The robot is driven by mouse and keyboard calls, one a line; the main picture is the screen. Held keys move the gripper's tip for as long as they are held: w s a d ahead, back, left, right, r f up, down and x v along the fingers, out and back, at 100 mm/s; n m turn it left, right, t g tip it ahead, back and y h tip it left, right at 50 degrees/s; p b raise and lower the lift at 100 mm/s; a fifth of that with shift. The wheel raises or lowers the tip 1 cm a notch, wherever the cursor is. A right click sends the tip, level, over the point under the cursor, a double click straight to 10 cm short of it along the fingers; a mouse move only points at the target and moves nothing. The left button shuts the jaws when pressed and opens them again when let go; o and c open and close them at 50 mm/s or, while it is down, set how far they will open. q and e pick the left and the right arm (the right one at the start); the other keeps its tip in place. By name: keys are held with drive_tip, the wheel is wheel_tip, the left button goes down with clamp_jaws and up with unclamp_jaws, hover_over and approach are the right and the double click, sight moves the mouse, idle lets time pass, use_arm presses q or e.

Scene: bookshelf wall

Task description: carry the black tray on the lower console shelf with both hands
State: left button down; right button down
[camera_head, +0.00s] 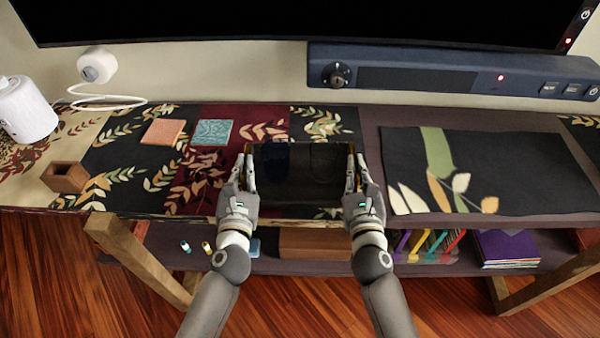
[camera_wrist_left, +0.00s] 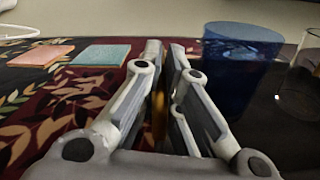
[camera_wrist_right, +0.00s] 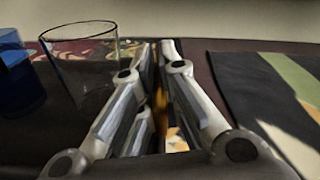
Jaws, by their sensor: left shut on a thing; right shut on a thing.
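The black tray (camera_head: 300,172) is in the middle of the head view, in front of me at the height of the console top. My left gripper (camera_head: 248,168) is shut on its left edge and my right gripper (camera_head: 353,168) is shut on its right edge. In the left wrist view, a blue cup (camera_wrist_left: 238,85) and a clear glass (camera_wrist_left: 303,80) stand upright on the tray's dark surface. The right wrist view also shows the blue cup (camera_wrist_right: 18,78) and the glass (camera_wrist_right: 88,65). Whether the tray touches the console top is unclear.
A white device (camera_head: 27,108) stands far left. A soundbar (camera_head: 450,77) hangs behind. Purple books (camera_head: 506,248) lie on the lower shelf.

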use_arm(q)
drive_tip(key=shift+r, duration=0.2)
use_arm(e)
drive_tip(key=shift+r, duration=0.3)
